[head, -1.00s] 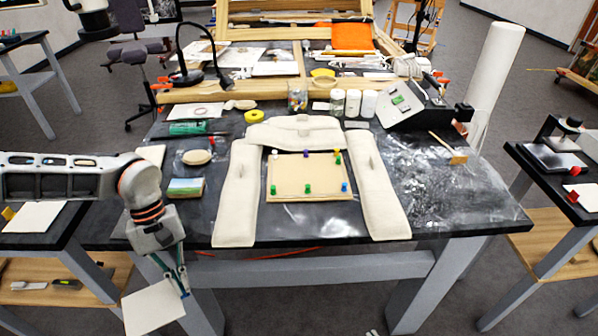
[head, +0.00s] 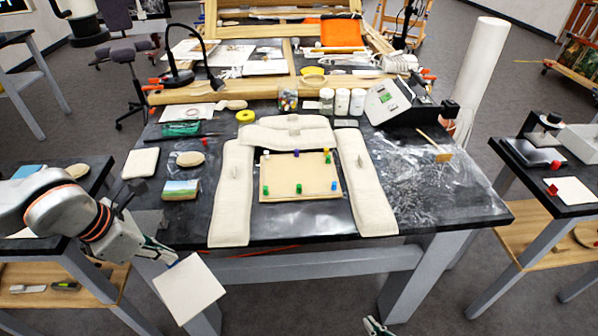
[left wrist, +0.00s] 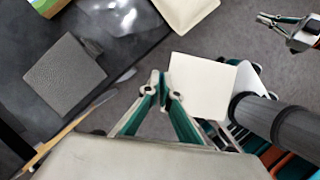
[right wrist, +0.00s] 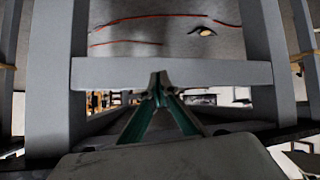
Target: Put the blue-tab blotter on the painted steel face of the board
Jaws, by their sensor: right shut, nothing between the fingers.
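My left gripper (head: 174,262) is shut on the edge of a square cream blotter (head: 192,290), with a bit of blue beside the fingers. The blotter hangs tilted in front of the table's near left edge, clear of the table; it also shows in the left wrist view (left wrist: 203,85). A pale board (head: 300,178) with several coloured pegs lies on the table between long cream pads. I cannot tell from its surface whether it is painted steel. My right gripper (head: 374,326) is shut and empty, low in front of the table; its wrist view shows the closed fingertips (right wrist: 158,82).
A flat grey square (left wrist: 65,75) lies on the table near the left gripper. A small painted block (head: 181,189) and a white pad (head: 140,163) lie left of the cream pads (head: 231,195). A crumpled clear sheet (head: 428,170) covers the right side. Jars (head: 342,102) stand behind.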

